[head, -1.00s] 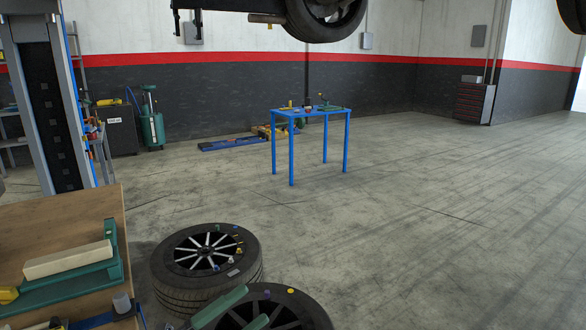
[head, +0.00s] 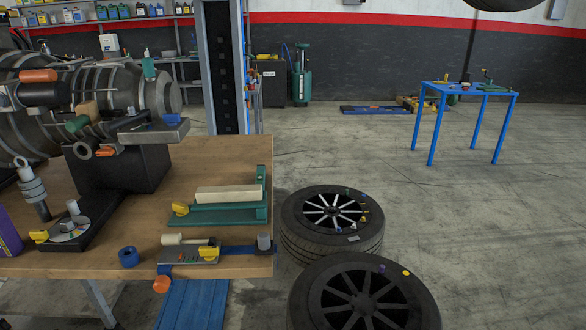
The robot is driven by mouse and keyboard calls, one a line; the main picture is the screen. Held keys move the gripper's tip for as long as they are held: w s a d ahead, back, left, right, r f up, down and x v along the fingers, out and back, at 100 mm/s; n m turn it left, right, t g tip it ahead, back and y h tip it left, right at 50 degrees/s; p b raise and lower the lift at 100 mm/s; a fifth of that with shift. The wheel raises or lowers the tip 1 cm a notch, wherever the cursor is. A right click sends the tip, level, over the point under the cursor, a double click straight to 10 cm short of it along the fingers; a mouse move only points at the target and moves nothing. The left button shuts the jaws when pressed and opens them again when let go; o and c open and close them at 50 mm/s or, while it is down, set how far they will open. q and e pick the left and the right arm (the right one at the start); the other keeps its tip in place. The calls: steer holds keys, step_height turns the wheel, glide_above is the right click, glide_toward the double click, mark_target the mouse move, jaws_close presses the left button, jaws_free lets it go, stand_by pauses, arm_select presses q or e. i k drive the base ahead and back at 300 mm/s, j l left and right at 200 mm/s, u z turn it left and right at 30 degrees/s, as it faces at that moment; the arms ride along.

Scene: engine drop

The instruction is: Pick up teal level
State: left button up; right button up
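A teal L-shaped tool (head: 222,215) lies on the right part of the wooden workbench (head: 140,253). A cream block rests along it and a yellow knob sits at its left end. A smaller green-teal item (head: 493,88) lies on the blue table (head: 436,88) farther away. I cannot tell for certain which of these is the level. Neither of my grippers shows in the head view.
A large engine (head: 125,88) stands on the bench's left. A blue tape roll (head: 128,257) and a clamp-like tool (head: 225,252) lie near its front edge. Two wheels (head: 333,222) (head: 365,295) lie on the floor to the right.

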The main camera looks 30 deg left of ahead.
mark_target(260, 178)
steer(key=u, duration=1.2)
